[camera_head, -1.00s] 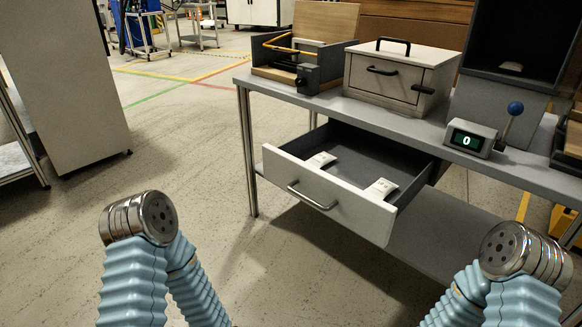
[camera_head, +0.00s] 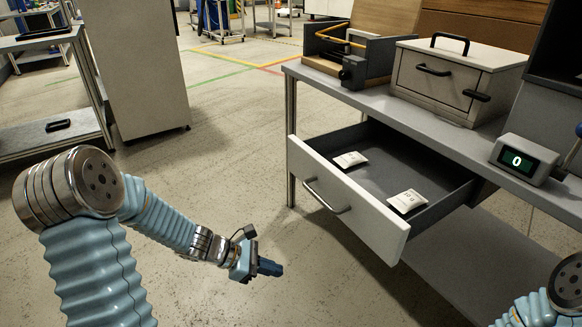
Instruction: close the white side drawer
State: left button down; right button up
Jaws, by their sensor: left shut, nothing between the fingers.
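The white side drawer (camera_head: 345,203) is pulled out from under the grey workbench, with its front panel and bar handle (camera_head: 326,197) facing left toward the open floor. Two white packets lie inside it, one near the far side (camera_head: 350,160) and one near the near side (camera_head: 407,201). My left gripper (camera_head: 270,268) is shut and empty, low over the floor, left of the drawer front and apart from it. My right arm (camera_head: 545,300) shows only at the bottom right corner; its gripper is out of view.
On the workbench (camera_head: 400,112) stand a white box with black handles (camera_head: 455,80), a grey open box with a yellow handle (camera_head: 345,55) and a display reading 0 (camera_head: 525,160). A grey cabinet (camera_head: 135,70) stands at left. Floor before the drawer is clear.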

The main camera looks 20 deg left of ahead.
pick_arm(q)
jog(key=w+a+r+n+t+h, duration=0.1)
jog(key=w+a+r+n+t, duration=0.15)
jog(key=r, duration=0.35)
jog(key=w+a+r+n+t, duration=0.2)
jog(key=a+r+t, duration=0.15)
jog(key=r, duration=0.25)
jog(key=n+t, duration=0.2)
jog(key=t, duration=0.1)
send_near(299, 162)
jog(key=x, duration=0.6)
jog(key=shift+w+d, duration=0.3)
